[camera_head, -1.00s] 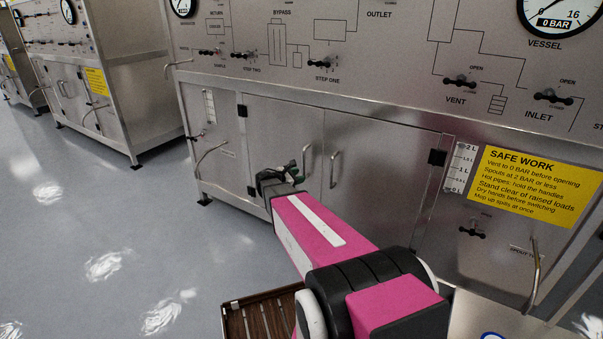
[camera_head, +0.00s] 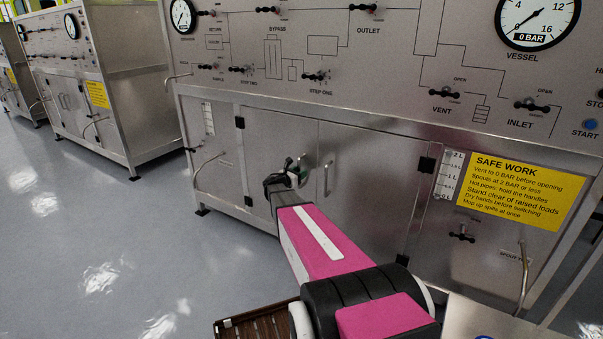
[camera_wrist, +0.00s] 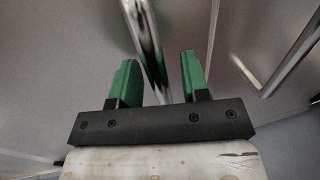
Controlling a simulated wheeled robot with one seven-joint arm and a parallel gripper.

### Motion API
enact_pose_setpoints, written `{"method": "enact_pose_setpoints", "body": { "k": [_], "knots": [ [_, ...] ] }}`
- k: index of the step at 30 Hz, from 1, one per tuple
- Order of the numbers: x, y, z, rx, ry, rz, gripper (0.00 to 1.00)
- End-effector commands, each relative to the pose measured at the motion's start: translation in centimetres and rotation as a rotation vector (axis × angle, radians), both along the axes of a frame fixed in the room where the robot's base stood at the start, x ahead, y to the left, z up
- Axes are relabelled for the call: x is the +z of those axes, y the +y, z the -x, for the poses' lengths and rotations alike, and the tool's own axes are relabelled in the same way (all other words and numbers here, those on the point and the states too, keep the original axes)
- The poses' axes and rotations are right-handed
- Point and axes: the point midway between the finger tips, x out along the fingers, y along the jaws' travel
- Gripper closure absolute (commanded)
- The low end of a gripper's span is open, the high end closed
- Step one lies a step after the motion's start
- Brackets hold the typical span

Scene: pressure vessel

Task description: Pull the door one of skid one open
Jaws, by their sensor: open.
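The near steel skid has two closed cabinet doors side by side, a left door (camera_head: 270,145) and a right door (camera_head: 375,170). The left door's upright bar handle (camera_wrist: 146,40) shows in the wrist view, running between the two green fingers. My gripper (camera_head: 292,170) is at this handle and partly covers it in the head view. In the wrist view my gripper (camera_wrist: 160,65) is open, with a visible gap between each finger and the bar. The right door's handle (camera_head: 328,178) is just to the right, and it also shows in the wrist view (camera_wrist: 295,62).
A yellow safe work sign (camera_head: 525,190), a sight gauge (camera_head: 449,175) and a bent spout (camera_head: 524,268) are to the right. Valve levers and a gauge (camera_head: 538,18) reading 0 BAR are on the panel above. Bare floor (camera_head: 140,235) lies left, with more skids (camera_head: 100,85) behind.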

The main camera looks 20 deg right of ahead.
Motion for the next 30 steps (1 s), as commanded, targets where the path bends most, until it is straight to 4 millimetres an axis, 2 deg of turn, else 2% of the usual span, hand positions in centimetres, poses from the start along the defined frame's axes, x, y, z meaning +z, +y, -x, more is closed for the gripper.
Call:
{"method": "enact_pose_setpoints", "body": {
  "k": [6,14,15,17,18,19,26,30],
  "knots": [
    [0.0,-1.2,-0.7,0.001,0.000,0.000,0.58],
    [0.0,-1.3,-0.7,0.001,0.000,0.000,0.58],
    [0.0,-1.3,-0.7,0.001,0.000,0.000,0.64],
    [0.0,-1.3,-0.7,0.001,0.000,0.000,0.84],
    [0.0,-1.3,-0.7,0.001,-0.001,0.000,0.97],
    [0.0,-1.3,-0.7,0.001,0.000,0.000,1.00],
    [0.0,-1.0,-0.6,-0.002,0.000,0.000,1.00],
    [0.0,0.0,-0.3,-0.020,0.000,0.000,1.00]
  ]
}}
